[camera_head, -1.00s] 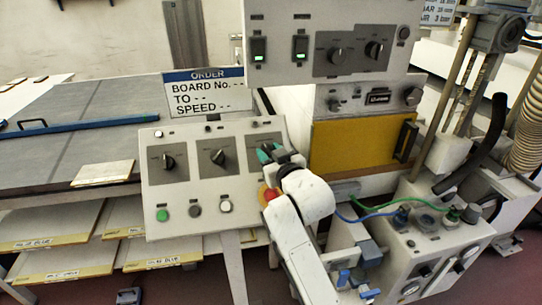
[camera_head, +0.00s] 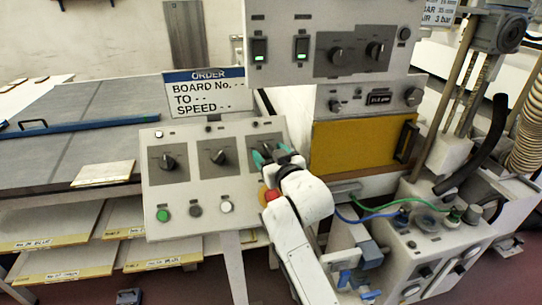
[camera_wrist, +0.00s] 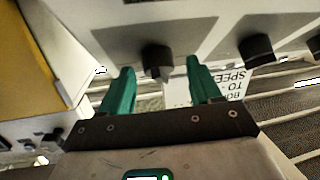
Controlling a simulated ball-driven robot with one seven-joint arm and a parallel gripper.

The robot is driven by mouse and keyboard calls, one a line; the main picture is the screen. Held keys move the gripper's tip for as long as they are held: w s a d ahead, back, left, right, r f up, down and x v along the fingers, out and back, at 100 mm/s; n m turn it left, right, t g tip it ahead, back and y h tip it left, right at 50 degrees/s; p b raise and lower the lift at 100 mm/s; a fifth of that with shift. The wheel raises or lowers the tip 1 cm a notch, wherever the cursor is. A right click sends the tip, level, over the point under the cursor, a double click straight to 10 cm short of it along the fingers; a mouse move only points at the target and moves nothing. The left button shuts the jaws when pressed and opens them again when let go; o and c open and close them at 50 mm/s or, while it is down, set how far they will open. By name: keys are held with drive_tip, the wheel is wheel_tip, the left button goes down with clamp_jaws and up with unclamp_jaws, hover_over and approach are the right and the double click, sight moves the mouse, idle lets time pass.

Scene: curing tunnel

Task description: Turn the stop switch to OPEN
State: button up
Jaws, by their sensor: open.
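The sloped control panel (camera_head: 155,205) carries a row of three black rotary knobs on grey plates: a left knob (camera_head: 167,162), a middle knob (camera_head: 219,157) and a right one mostly hidden by my gripper in the head view. Their labels are too small to read, so I cannot tell which is the stop switch. My gripper (camera_head: 271,153) is open at the right knob. In the wrist view, its green fingers (camera_wrist: 160,72) stand on either side of this black knob (camera_wrist: 158,61). I see no contact, and cannot tell how far the fingers reach around it.
A red button (camera_head: 271,195) is partly behind my wrist. Green (camera_head: 163,215), grey (camera_head: 195,211) and white (camera_head: 226,207) buttons line the panel's lower edge. An upper box (camera_head: 290,20) overhangs close by; a yellow door (camera_head: 355,146) is at right. An order sign (camera_head: 206,92) stands behind.

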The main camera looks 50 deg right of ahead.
drive_tip(key=b+v, duration=0.1)
drive_tip(key=v, duration=0.9)
drive_tip(key=shift+s+a+b, duration=0.2)
drive_tip(key=shift+s+b, duration=0.15)
drive_tip(key=s+a+f+n+g+y, duration=0.1)
drive_tip(key=s+a+f+g+y, duration=0.2)
drive_tip(key=f, duration=0.6)
drive_tip(key=s+a+f+g+y, duration=0.1)
drive_tip(key=s+a+f+g, duration=0.25)
drive_tip(key=s+f, duration=0.45)
drive_tip(key=s+a+f+n+g+y, duration=0.1)
drive_tip(key=s+a+f+g, duration=0.2)
drive_tip(key=s+f, duration=0.3)
drive_tip(key=s+a+f+n+g+y, duration=0.1)
drive_tip(key=s+a+f+g, duration=0.2)
drive_tip(key=s+f+g, duration=0.2)
drive_tip(key=shift+s+f+y, duration=0.3)
drive_tip(key=shift+s+f, duration=0.1)
drive_tip(key=shift+s, duration=0.6)
